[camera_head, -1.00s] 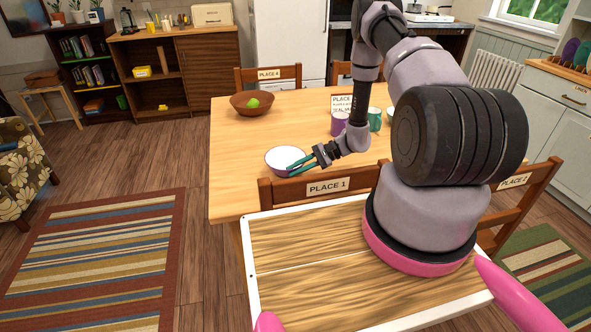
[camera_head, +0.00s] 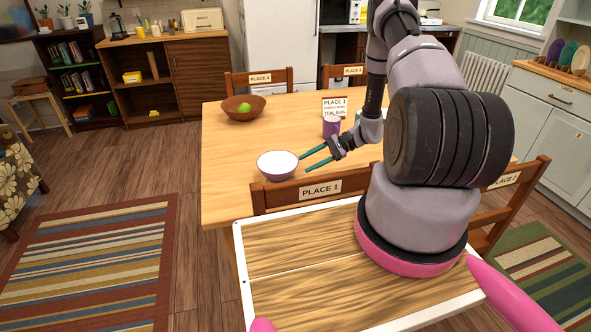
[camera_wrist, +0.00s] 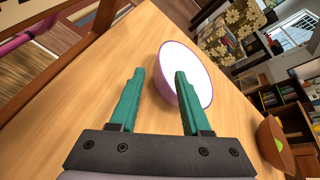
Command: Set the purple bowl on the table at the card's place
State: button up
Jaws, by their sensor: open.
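The purple bowl (camera_head: 277,165), white inside with a purple outside, stands upright on the table (camera_head: 228,160) near its front left, behind the chair labelled PLACE 1 (camera_head: 320,189). It also shows in the wrist view (camera_wrist: 183,75), just beyond the fingertips. My gripper (camera_head: 318,158) is open and empty, just right of the bowl and apart from it. Its teal fingers also show in the wrist view (camera_wrist: 154,74). The card (camera_head: 334,107) stands further back on the table; it reads PLACE 1 and teal mug, with its middle line too small to read surely.
A purple mug (camera_head: 331,127) stands in front of the card. A teal mug is mostly hidden behind my arm. A brown bowl (camera_head: 243,108) with a green fruit is at the back left.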

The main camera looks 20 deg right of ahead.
notch_tip(320, 180, up, 30)
jog(key=s+n+h, duration=0.3)
jog(key=n+h, duration=0.2)
jog(key=h, duration=0.1)
jog(key=s+a+r+n+t+h, duration=0.1)
jog(key=s+r+t+h, duration=0.4)
jog(key=s+r, duration=1.4)
jog(key=shift+a+r+n+t+h, duration=0.35)
jog(key=shift+a+t, duration=0.2)
jog(key=shift+t, duration=0.65)
